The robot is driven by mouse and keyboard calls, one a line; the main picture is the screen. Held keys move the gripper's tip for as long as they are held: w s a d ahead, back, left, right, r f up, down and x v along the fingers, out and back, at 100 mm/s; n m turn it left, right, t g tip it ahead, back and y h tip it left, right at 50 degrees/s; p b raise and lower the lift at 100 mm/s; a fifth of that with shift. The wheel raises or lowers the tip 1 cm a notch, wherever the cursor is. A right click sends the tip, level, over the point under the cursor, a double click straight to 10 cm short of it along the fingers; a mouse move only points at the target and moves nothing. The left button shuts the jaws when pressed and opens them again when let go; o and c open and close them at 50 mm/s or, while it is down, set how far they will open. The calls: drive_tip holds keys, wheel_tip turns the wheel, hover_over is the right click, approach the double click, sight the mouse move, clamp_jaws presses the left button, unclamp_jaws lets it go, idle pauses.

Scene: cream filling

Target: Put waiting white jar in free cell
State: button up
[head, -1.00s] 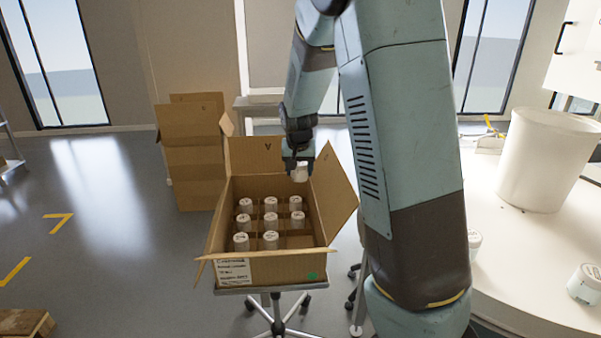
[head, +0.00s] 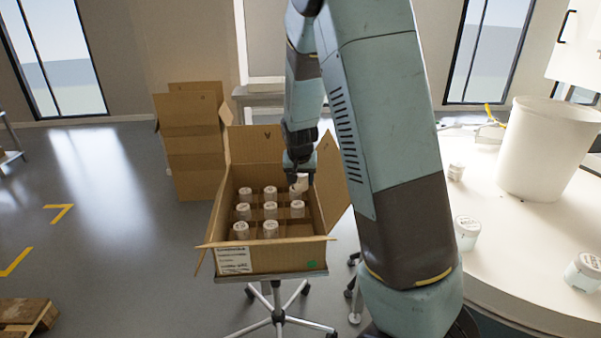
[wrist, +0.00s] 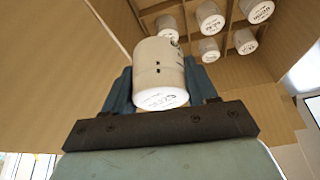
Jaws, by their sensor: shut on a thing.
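My gripper (head: 301,168) is shut on a white jar (head: 303,182) at the back right of the open cardboard box (head: 285,262). In the wrist view the held jar (wrist: 160,75) sits between the fingers, its printed lid facing the camera. In the head view it overlaps the back-right standing jar (head: 295,193); I cannot tell its exact height or whether it touches anything. Several white jars (head: 270,210) stand in the box's divided cells. The front-right cell (head: 297,230) looks empty. In the wrist view, several standing jars (wrist: 210,18) show beyond the held one.
The box's right flap (head: 332,185) and back flap (head: 256,144) stand up around the gripper. The box rests on a wheeled stand (head: 278,308). A white table (head: 510,270) at right carries jars (head: 467,233) and a large white bin (head: 545,150). Stacked cartons (head: 193,150) stand behind left.

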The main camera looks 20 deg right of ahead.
drive_tip(key=shift+f, duration=9.7)
drive_tip(key=o, duration=1.2)
drive_tip(key=shift+c, duration=0.2)
drive_tip(key=shift+r, duration=0.1)
drive_tip(key=v, duration=1.3)
drive_tip(key=shift+s+r, duration=0.2)
drive_tip(key=shift+a, duration=0.15)
